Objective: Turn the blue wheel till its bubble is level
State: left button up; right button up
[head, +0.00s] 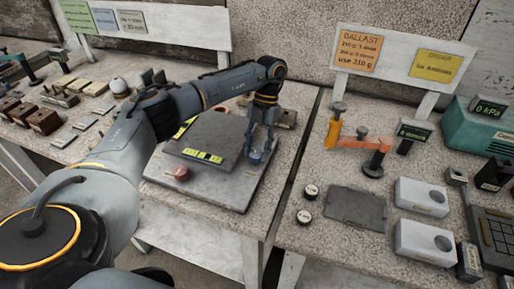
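The blue wheel (256,157) sits at the right front of a grey levelling plate (212,189) on the left table. My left gripper (261,145) points down at it, with fingertips around or just above its top. I cannot tell whether they press on it. A red wheel (180,174) stands uncovered at the plate's left front. One yellow-green bubble vial (203,156) lies along the plate's front. Another vial (184,128) lies at its left, partly hidden by my arm. The bubbles are too small to read. My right gripper is out of view.
Small weights and blocks (44,120) crowd the left of the table. A gap separates it from the right table, with an orange-armed stand (365,145), a dark mat (355,208) and white boxes (425,240). Signs (359,50) stand behind.

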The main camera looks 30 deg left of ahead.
pick_arm(q)
jog(key=o, duration=0.4)
jog(key=shift+c, duration=0.2)
jog(key=v, duration=0.8)
